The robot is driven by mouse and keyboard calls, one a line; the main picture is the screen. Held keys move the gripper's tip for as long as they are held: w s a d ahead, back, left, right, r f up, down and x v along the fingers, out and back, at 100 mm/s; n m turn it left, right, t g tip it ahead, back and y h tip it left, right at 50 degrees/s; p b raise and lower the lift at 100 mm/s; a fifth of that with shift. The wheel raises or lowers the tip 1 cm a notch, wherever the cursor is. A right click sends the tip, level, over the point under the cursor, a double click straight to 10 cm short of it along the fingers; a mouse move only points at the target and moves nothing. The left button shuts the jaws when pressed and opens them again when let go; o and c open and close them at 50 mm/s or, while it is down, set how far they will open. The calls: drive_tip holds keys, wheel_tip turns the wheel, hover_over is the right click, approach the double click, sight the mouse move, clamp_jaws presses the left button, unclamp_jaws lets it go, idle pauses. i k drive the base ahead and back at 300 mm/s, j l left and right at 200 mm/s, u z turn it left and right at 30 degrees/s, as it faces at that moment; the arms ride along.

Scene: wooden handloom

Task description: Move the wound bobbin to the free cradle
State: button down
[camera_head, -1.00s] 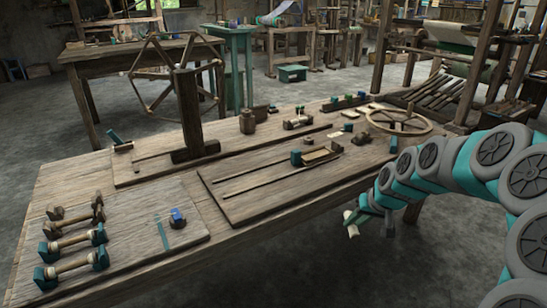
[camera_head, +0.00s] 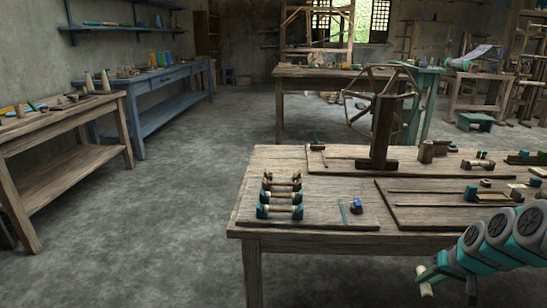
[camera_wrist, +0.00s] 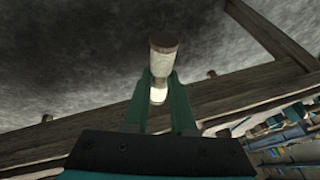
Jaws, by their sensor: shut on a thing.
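My gripper (camera_wrist: 160,100) is shut on a bobbin (camera_wrist: 160,68), a pale wound cylinder with a brown end, which stands out beyond the green fingers in the wrist view. In the head view the bobbin (camera_head: 426,282) shows as a pale piece at the end of my arm, low at the right, in front of the table. On the table's left board stands a row of cradles (camera_head: 281,197) with teal and dark brown posts. Pale bobbins lie across the nearer ones. At this size I cannot tell which cradle is free. My gripper is to the right of and nearer than the cradles.
A wooden wheel on a post (camera_head: 382,130) stands behind. The table's front edge (camera_head: 310,233) lies left of my arm. The floor to the left (camera_head: 190,220) is clear.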

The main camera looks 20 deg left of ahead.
sight(269, 183)
drive_tip(key=u, duration=1.95)
drive_tip(key=i+u, duration=0.7)
drive_tip(key=i+l+u, duration=0.25)
drive_tip(key=i+u, duration=0.15)
drive_tip(key=i+l, duration=0.1)
drive_tip(key=i, duration=0.9)
drive_tip(key=i+l+z, duration=0.1)
drive_tip(key=i, duration=0.9)
drive_tip(key=i+z, duration=0.1)
drive_tip(key=z, duration=0.3)
drive_tip(key=i+z, duration=0.1)
drive_tip(key=z, duration=0.3)
drive_tip(key=j+z, duration=0.1)
drive_tip(key=z, duration=0.3)
drive_tip(key=i+j+z, duration=0.1)
drive_tip(key=z, duration=0.3)
